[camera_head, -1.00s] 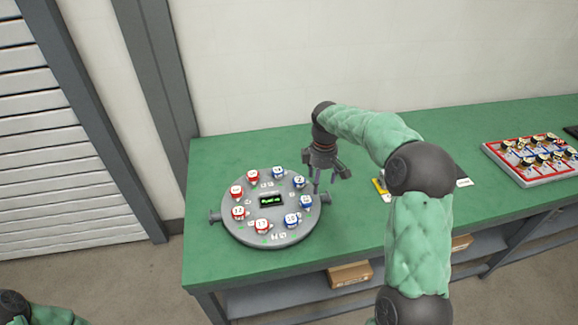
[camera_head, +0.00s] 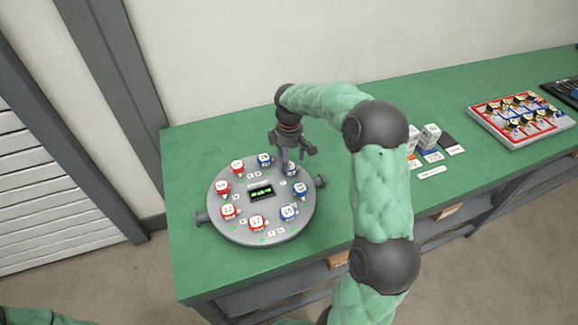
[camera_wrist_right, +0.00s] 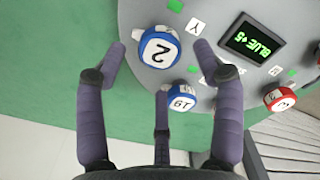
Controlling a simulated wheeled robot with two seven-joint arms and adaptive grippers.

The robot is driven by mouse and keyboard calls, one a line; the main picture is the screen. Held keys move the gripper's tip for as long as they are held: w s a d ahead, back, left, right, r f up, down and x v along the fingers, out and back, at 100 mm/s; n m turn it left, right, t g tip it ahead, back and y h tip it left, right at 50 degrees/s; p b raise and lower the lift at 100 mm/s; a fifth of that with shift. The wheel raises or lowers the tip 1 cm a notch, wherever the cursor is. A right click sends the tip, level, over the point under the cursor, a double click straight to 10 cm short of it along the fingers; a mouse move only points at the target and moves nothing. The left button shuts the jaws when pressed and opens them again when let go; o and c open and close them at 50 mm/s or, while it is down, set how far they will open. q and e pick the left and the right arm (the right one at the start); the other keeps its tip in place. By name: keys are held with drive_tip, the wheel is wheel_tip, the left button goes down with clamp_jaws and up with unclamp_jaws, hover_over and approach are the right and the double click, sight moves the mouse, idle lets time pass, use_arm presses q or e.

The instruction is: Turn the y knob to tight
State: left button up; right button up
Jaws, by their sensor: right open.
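A round grey panel (camera_head: 260,232) on the green bench carries a ring of red and blue knobs around a small display (camera_head: 262,192). In the right wrist view the display (camera_wrist_right: 252,40) reads "BLUE +5". A blue knob with a white top marked 2 (camera_wrist_right: 158,48) has a tag lettered Y (camera_wrist_right: 193,27) beside it; the knob is partly visible in the head view (camera_head: 290,171). My right gripper (camera_head: 291,160) is open above this knob, its fingers (camera_wrist_right: 161,60) spread around it with gaps. My left gripper is out of view.
A red knob (camera_wrist_right: 280,98) is farther off. Small boxes (camera_head: 430,136) and a tray of parts (camera_head: 520,122) stand to the right. Bare bench surrounds the panel.

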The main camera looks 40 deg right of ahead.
drive_tip(key=shift+f+b, duration=0.35)
drive_tip(key=shift+f, duration=1.25)
drive_tip(key=c, duration=1.1)
